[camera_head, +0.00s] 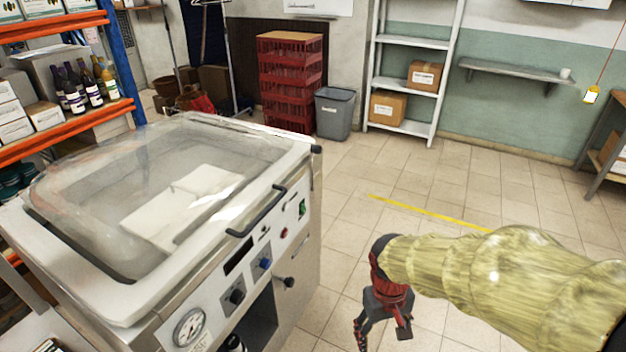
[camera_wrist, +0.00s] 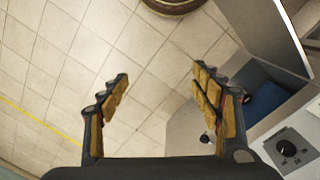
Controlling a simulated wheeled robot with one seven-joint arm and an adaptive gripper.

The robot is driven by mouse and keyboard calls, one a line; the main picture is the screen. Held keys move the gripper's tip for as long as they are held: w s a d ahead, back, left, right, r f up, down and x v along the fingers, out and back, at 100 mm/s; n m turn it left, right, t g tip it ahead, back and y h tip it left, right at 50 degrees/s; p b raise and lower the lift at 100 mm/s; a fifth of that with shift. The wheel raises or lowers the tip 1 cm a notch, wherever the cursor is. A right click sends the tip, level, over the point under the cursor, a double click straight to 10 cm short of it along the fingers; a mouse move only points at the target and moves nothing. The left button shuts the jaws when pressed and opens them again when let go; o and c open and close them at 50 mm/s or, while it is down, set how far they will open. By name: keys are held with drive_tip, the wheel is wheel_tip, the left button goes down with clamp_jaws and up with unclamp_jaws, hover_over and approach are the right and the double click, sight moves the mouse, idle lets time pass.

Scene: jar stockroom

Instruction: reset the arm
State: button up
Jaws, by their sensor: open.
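My gripper (camera_head: 382,326) hangs at the end of my arm at the lower right of the head view, beside the front of the vacuum sealing machine (camera_head: 310,235). In the wrist view my gripper (camera_wrist: 160,100) has its two fingers spread wide apart, with only floor tiles between them. It is open and holds nothing. My arm, in a yellowish sleeve, reaches in from the right edge of the head view.
The machine has a closed clear lid (camera_head: 95,190) and a dark handle (camera_head: 258,212). An orange shelf (camera_head: 70,130) with bottles stands left. Red crates (camera_head: 290,85), a grey bin (camera_head: 334,115) and a white rack (camera_head: 409,84) stand at the back. The middle floor is clear.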

drive_tip(key=s+d+r+m+t, duration=0.1)
drive_tip(key=s+r+t, duration=0.2)
drive_tip(key=r, duration=0.6)
drive_tip(key=s+d+r+m+t, duration=0.1)
drive_tip(key=s+d+r+t, duration=0.1)
drive_tip(key=s+r, duration=0.3)
wheel_tip(320, 180, up, 4)
drive_tip(key=shift+s+f+t+y, duration=0.15)
drive_tip(key=shift+s+t+y, duration=0.2)
drive_tip(key=shift+t+y, duration=0.05)
drive_tip(key=shift+d, duration=0.1)
drive_tip(key=shift+c, duration=0.3)
drive_tip(key=shift+c, duration=0.6)
